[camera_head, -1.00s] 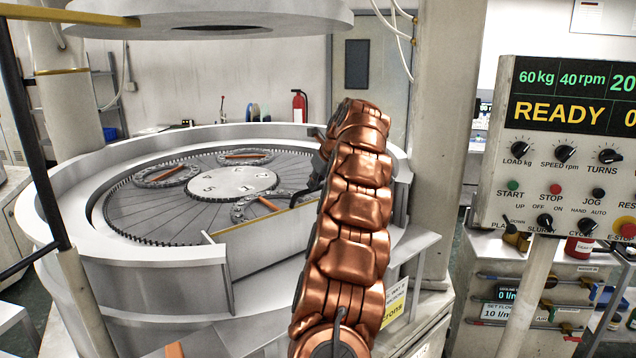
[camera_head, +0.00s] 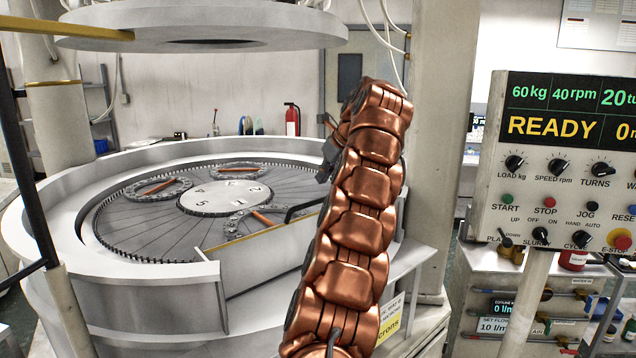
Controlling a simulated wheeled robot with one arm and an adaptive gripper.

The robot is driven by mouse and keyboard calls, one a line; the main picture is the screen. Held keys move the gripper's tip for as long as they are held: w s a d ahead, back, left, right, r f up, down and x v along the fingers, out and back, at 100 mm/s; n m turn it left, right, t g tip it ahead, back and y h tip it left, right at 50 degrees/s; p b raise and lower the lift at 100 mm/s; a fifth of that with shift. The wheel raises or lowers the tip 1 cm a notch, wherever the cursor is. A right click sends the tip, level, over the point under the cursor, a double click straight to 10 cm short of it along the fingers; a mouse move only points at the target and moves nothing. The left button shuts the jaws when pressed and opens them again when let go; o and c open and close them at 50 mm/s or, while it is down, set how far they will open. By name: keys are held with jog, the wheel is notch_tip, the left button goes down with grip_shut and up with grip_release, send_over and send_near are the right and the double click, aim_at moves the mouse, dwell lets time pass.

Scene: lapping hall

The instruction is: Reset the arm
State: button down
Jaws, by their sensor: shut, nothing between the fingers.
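My copper-coloured segmented arm (camera_head: 358,220) rises through the middle of the head view, from the bottom edge to in front of the pale column. At its far upper end it bends left. My gripper (camera_head: 328,160) shows there as a small dark grey part at the arm's left side, largely hidden by the arm. It looks shut and empty, above the right part of the lapping machine's plate. The fingertips are too small to see clearly.
The round lapping machine (camera_head: 110,170) fills the left, with a numbered hub (camera_head: 225,197) and carriers holding orange bars. A raised upper plate (camera_head: 200,38) hangs above. A control panel (camera_head: 560,160) reading READY stands right. Pale columns flank the machine. A fire extinguisher (camera_head: 292,120) is behind.

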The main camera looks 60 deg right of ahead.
jog(key=shift+v, duration=0.95)
